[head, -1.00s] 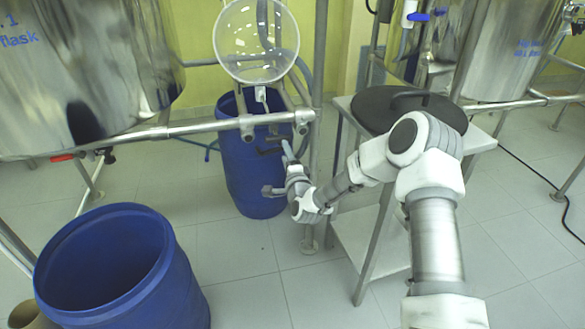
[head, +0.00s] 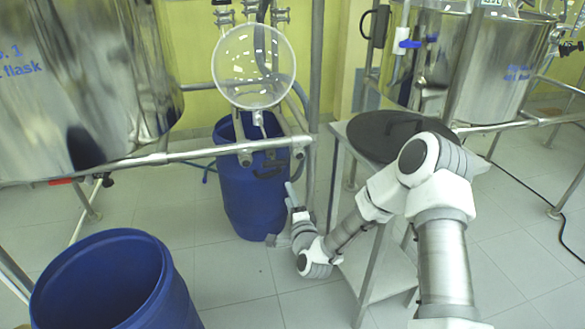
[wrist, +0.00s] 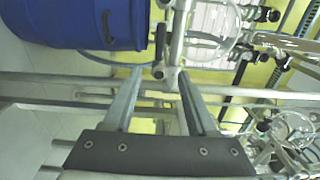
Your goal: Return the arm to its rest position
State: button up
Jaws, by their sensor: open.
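My gripper (wrist: 160,85) shows in the wrist view with its two fingers apart and nothing between them. In the head view my arm reaches out from the lower right and bends down, with my gripper (head: 291,193) in front of the right side of the blue drum (head: 250,195) under the glass vessel. I cannot tell from the head view whether it touches the drum. The same drum appears at the top left of the wrist view (wrist: 75,22).
An open blue barrel (head: 130,300) stands at the lower left. A round glass flask (head: 253,70) hangs on a metal frame (head: 200,152) above the drum. A small table (head: 385,262) with a dark round lid (head: 385,135) stands close behind my arm. Steel reactors stand left and right.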

jog(key=s+d+r+n+g+h, duration=0.2)
jog(key=s+d+r+n+g, duration=0.3)
jog(key=r, duration=0.3)
jog(key=s+d+r+n+g+h, duration=0.1)
jog(key=s+d+r+n+g, duration=0.1)
jog(key=s+d+r+n, duration=0.4)
jog(key=s+d+r+n+g+h, duration=0.1)
jog(key=s+d+r+g, duration=0.15)
jog(key=s, duration=0.55)
jog(key=s+d+r+n+g, duration=0.1)
jog(key=s+r+n, duration=0.15)
jog(key=s, duration=0.65)
jog(key=s+d+r+g+h, duration=0.1)
jog(key=s+d+r, duration=0.15)
jog(key=s, duration=0.55)
notch_tip(320, 180, up, 25)
jog(key=p, duration=2.4)
jog(key=shift+s+f, duration=0.15)
jog(key=shift+s, duration=0.2)
